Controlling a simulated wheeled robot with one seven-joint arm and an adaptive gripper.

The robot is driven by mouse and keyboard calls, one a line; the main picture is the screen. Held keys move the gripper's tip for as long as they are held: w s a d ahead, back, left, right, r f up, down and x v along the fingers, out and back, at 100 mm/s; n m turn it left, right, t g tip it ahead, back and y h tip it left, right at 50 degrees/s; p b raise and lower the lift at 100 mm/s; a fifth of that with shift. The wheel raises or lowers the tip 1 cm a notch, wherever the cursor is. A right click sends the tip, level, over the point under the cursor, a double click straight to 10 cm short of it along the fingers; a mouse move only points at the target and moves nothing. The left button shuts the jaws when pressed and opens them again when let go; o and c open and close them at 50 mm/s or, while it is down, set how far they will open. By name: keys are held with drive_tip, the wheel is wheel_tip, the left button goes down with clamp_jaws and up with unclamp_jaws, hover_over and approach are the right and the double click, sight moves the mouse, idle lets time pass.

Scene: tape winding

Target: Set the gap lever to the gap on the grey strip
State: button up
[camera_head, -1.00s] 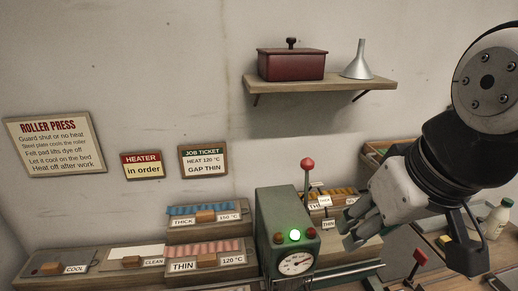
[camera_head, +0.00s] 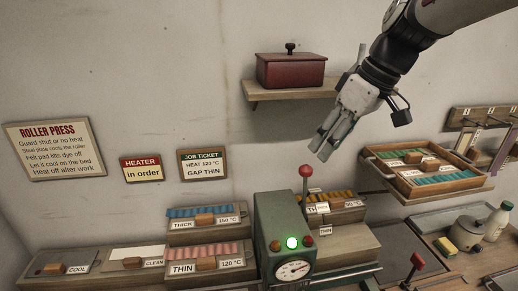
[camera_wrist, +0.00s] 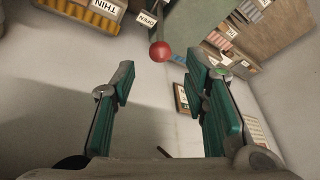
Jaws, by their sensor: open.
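The gap lever is most likely the upright lever with a red ball knob (camera_head: 306,171) on the green press (camera_head: 270,232). Small tags stand beside it; one reads THIN (camera_head: 326,230). In the wrist view the red knob (camera_wrist: 160,51) lies beyond the fingertips, between their lines, with a tag that seems to read OPEN (camera_wrist: 147,18) beside it. My gripper (camera_head: 323,146) is open and empty, above and slightly right of the knob, apart from it. I cannot pick out a grey strip with certainty. The job ticket (camera_head: 204,164) reads HEAT 120 °C, GAP THIN.
A shelf (camera_head: 262,92) with a red box (camera_head: 290,71) is close left of my gripper. A wooden tray (camera_head: 462,190) is to the right. Another red-handled lever (camera_head: 418,260) stands lower right.

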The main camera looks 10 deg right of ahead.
sight(311, 171)
drive_tip(key=x, duration=1)
drive_tip(key=shift+f, duration=0.2)
drive_tip(key=shift+c, duration=0.5)
clamp_jaws()
